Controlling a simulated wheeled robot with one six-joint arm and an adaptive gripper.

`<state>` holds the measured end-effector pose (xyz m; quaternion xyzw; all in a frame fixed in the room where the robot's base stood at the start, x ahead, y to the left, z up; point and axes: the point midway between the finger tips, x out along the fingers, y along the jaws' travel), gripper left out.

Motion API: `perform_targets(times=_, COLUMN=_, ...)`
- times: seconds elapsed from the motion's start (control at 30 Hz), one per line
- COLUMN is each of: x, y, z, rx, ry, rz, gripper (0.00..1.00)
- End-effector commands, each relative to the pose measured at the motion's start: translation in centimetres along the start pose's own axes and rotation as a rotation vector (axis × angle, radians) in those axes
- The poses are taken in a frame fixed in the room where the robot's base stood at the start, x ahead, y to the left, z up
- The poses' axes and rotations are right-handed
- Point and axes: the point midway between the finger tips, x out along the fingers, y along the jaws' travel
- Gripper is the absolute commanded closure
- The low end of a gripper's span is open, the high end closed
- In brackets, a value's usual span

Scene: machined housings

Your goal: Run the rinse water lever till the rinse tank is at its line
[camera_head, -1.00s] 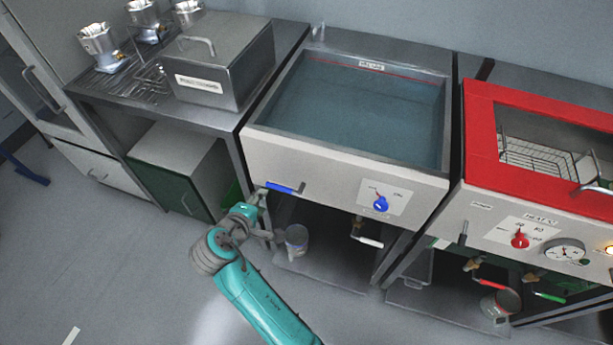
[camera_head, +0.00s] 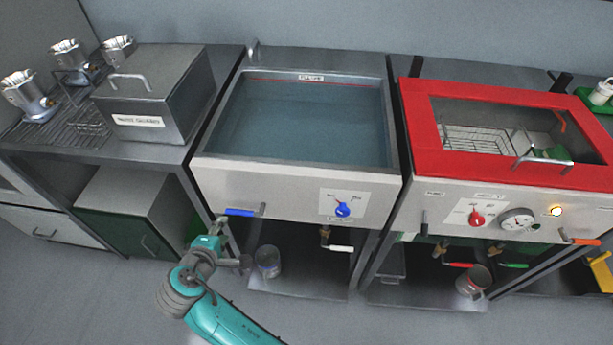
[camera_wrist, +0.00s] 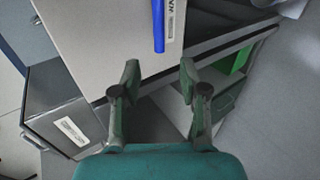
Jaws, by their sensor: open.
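The rinse tank (camera_head: 300,167) is the middle basin, filled with blue-tinted water close below a red line on its back wall. A blue lever (camera_head: 240,212) lies level on the left of its front panel. In the wrist view the blue lever (camera_wrist: 158,25) shows beyond the fingers, on the pale panel. My gripper (camera_head: 222,238) is just below the lever's left end in the head view, apart from it as far as I can tell. In the wrist view my gripper (camera_wrist: 159,80) is open, with nothing between its fingers.
A blue knob (camera_head: 343,209) and a white-handled drain valve (camera_head: 340,248) sit right of the lever. A red-framed heated tank (camera_head: 420,130) stands to the right. A lidded metal box (camera_head: 150,125) and machined housings (camera_head: 68,55) stand left. A can (camera_head: 268,262) is below the tank.

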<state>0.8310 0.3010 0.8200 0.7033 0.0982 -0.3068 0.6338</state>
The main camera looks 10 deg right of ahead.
Motion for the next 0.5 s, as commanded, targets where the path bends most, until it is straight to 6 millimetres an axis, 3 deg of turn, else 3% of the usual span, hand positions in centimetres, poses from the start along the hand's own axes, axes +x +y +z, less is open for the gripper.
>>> perform_targets(times=0.33, x=0.2, y=-0.1, z=0.0, rx=-0.006, ry=0.006, rz=0.001, gripper=0.57)
perform_targets(times=0.5, x=2.4, y=-0.9, z=-0.4, rx=-0.081, ry=0.096, rz=0.020, gripper=0.57)
